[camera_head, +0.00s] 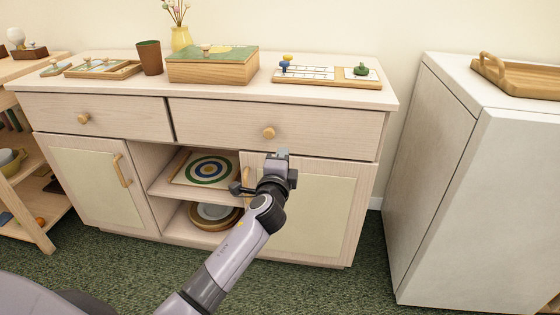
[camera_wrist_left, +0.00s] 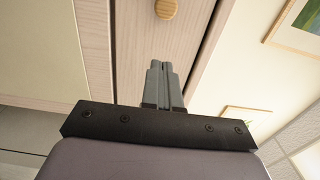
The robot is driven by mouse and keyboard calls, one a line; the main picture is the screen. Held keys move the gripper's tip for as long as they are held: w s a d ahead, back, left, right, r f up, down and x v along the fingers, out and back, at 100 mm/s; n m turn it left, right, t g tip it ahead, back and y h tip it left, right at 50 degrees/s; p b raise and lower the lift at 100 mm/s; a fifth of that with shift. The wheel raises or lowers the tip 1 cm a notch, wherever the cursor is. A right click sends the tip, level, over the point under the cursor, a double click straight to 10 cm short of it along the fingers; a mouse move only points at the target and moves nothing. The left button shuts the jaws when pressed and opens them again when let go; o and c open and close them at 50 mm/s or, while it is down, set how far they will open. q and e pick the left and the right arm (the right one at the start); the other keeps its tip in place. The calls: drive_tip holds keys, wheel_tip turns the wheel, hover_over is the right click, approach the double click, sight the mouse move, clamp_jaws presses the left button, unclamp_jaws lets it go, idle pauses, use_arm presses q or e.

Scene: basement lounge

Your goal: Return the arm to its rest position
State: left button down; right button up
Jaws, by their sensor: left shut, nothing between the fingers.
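My left arm reaches in from the bottom of the head view. Its gripper (camera_head: 281,154) is in front of the light wooden sideboard (camera_head: 330,130), just below the right drawer's round knob (camera_head: 268,133). The wrist view shows the two grey fingers (camera_wrist_left: 162,66) together, with nothing between them. They point toward the sideboard front, near the knob (camera_wrist_left: 166,8); whether they touch the wood I cannot tell. My right gripper is in neither view.
The sideboard top holds a wooden box (camera_head: 212,72), a brown cup (camera_head: 150,58), a yellow vase (camera_head: 181,38) and game boards. An open shelf below holds a round target board (camera_head: 208,169) and plates (camera_head: 213,212). A white cabinet (camera_head: 450,180) stands right.

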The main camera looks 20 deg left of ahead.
use_arm(q)
drive_tip(key=s+d+f+n+g+h, duration=0.25)
drive_tip(key=s+d+f+n, duration=0.2)
drive_tip(key=s, duration=0.55)
drive_tip(key=s+d+f+n+g+h, duration=0.25)
drive_tip(key=s+f, duration=0.25)
drive_tip(key=s, duration=0.6)
drive_tip(key=s+d+f+n+g+h, duration=0.1)
drive_tip(key=s+d+f+n+h, duration=0.35)
drive_tip(key=s, duration=0.55)
drive_tip(key=s+a+r+y+p, duration=0.1)
drive_tip(key=a+r+p, duration=0.1)
drive_tip(key=r+p, duration=0.5)
drive_tip(key=s+a+r+g+y+p, duration=0.1)
drive_tip(key=a+r+p, duration=0.2)
drive_tip(key=r+p, duration=0.4)
drive_tip(key=n+p, duration=0.1)
drive_tip(key=p, duration=0.8)
drive_tip(key=shift+s, duration=0.3)
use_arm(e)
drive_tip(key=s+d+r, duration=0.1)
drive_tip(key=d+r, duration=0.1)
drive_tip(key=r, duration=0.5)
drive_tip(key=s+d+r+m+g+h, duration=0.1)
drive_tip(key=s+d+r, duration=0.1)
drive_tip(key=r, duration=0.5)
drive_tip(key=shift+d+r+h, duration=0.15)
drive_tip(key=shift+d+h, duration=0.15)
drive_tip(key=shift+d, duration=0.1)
